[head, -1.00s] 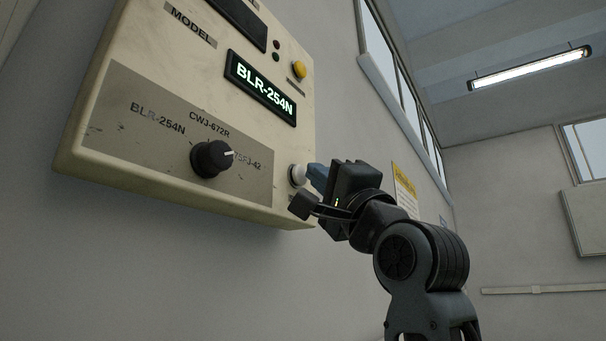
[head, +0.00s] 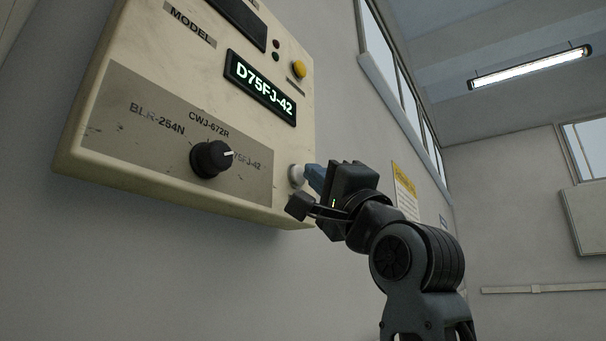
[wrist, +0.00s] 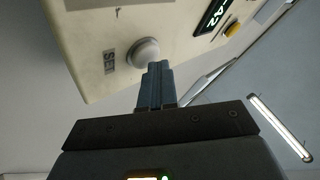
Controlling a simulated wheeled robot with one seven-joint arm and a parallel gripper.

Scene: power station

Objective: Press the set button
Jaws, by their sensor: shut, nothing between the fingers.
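The set button is a white round button (head: 297,174) at the lower right of the cream control panel (head: 120,60). In the wrist view the white button (wrist: 144,52) has a label reading "SET" (wrist: 109,61) beside it. My gripper (head: 312,176) is shut and empty, its blue fingertips at the button's face. In the wrist view the fingertips (wrist: 158,66) overlap the button's edge and look in contact with it. The display (head: 262,86) reads "D75FJ-42". The black knob (head: 211,159) points right, toward the worn "D75FJ-42" marking.
A yellow button (head: 299,69) sits at the panel's upper right, near two small dark indicator lamps. The panel is on a grey wall. A yellow notice (head: 405,190) hangs on the wall behind my arm. The space below the panel is clear.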

